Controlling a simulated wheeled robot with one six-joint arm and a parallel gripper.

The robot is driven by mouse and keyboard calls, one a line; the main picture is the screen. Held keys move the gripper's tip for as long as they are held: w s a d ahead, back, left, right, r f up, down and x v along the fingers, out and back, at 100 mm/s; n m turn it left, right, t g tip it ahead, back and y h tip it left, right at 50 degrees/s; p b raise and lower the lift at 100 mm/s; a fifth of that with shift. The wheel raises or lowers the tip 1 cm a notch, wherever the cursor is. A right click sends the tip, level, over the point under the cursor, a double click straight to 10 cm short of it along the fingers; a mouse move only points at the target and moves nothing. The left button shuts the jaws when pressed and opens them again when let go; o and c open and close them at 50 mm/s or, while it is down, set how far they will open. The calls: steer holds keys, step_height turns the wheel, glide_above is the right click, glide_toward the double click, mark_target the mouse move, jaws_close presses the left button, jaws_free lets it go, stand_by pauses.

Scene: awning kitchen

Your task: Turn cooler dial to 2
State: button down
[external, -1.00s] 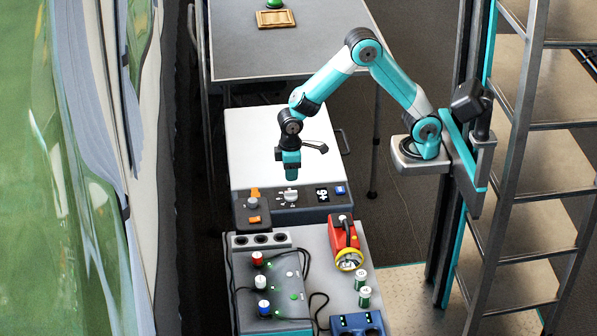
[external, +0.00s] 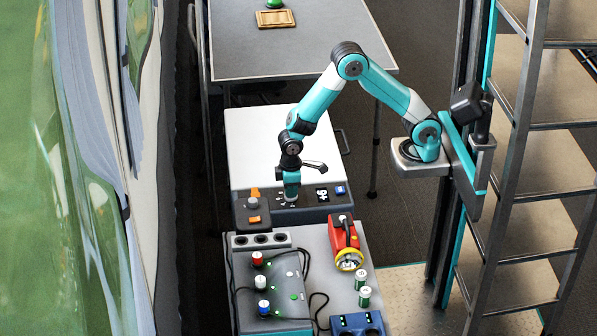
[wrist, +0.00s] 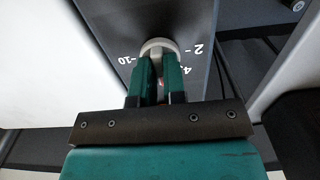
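The cooler (external: 262,140) is a white-topped box with a dark front panel. Its round pale dial (wrist: 158,44) shows in the wrist view with printed marks around it: "10" at the left, "2" and part of "4" at the right. My gripper (external: 291,197) points down at the dial in the external view and largely hides it. In the wrist view my gripper's (wrist: 158,60) two green fingers reach the dial, with a narrow gap between them. They hide the dial's middle and its pointer. I cannot tell whether the fingers press on the dial.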

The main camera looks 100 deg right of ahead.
steer(key=shift+r+n+p, duration=0.1)
steer(key=shift+n+p, duration=0.2)
steer(key=shift+n, duration=0.1)
steer(key=n+p, duration=0.1)
steer(key=n, duration=0.2)
steer(key=shift+p, duration=0.35)
steer(key=n+p, duration=0.2)
steer(key=n, duration=0.2)
steer(key=n+p, duration=0.1)
steer(key=n, duration=0.4)
steer(key=shift+n+p, duration=0.75)
steer(key=shift+n, duration=1.15)
steer(key=c, duration=1.2)
jaws_free()
